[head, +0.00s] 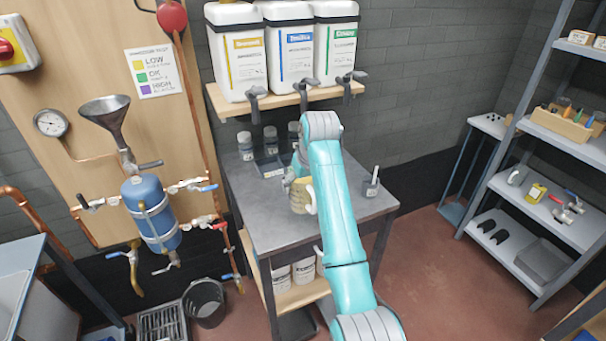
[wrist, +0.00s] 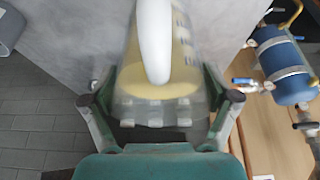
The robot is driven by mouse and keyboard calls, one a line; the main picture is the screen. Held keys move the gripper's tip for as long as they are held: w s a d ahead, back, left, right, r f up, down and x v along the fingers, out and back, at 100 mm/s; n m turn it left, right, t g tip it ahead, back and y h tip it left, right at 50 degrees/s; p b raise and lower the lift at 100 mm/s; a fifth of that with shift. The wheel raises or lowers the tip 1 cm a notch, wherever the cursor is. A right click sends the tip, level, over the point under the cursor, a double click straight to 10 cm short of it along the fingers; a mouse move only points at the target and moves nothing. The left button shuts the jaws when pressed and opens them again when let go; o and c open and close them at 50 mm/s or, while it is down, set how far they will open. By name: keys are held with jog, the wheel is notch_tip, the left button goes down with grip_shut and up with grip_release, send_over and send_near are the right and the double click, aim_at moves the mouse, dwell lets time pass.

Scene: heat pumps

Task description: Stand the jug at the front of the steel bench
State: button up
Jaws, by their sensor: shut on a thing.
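The jug (head: 298,197) is clear with pale yellow contents and a white handle. In the head view it is at the middle of the steel bench (head: 265,222), partly hidden behind my arm. In the wrist view the jug (wrist: 150,95) fills the middle, with its white handle toward the camera. My gripper (wrist: 163,112) has a finger on either side of the jug and is shut on it. In the head view my gripper is mostly hidden by the arm. I cannot tell whether the jug's base touches the bench top.
Several small jars (head: 271,138) and a dark tray (head: 270,167) are at the back of the bench. A grey cup (head: 371,187) stands near the right edge. Large white canisters (head: 288,50) with taps are on a shelf above. The front of the bench top looks clear.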

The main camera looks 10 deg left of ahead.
aim_at(303, 193)
jog(key=shift+f, duration=1.8)
jog(key=shift+f, duration=0.1)
jog(key=o, duration=1.4)
jog(key=shift+f, duration=0.1)
jog(key=shift+o, duration=0.2)
jog(key=v, duration=1.2)
jog(key=shift+d, duration=0.1)
